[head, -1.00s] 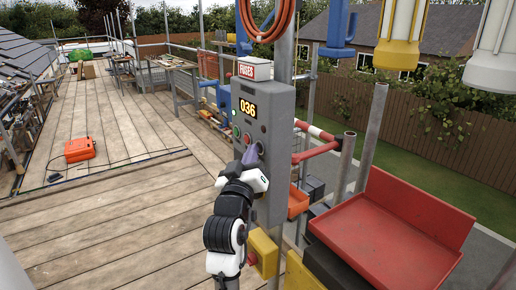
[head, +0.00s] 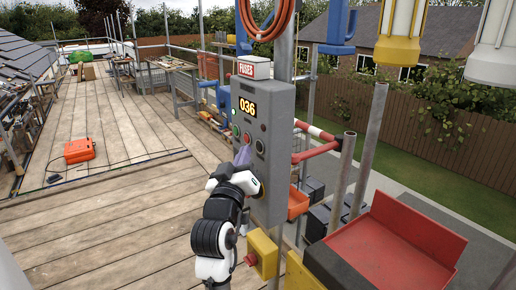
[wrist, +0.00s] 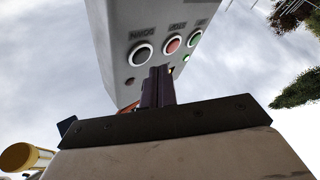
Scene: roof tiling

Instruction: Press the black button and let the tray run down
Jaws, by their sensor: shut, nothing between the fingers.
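The grey control box (head: 268,165) has a lit display reading 036. On its face, the black button (head: 260,147) is beside a red button (head: 247,138) and a green one (head: 235,130). The black button also shows in the wrist view (wrist: 141,54), with a pale ring. My gripper (head: 242,156) is shut and empty, its purple fingers in front of the box, below and left of the black button. In the wrist view the fingertips (wrist: 158,70) appear just below the buttons; contact with the box cannot be told.
A yellow box with a red knob (head: 262,255) is below the control box. An orange case (head: 79,150) with a cable lies on the plank deck (head: 120,200), which is mostly clear at left.

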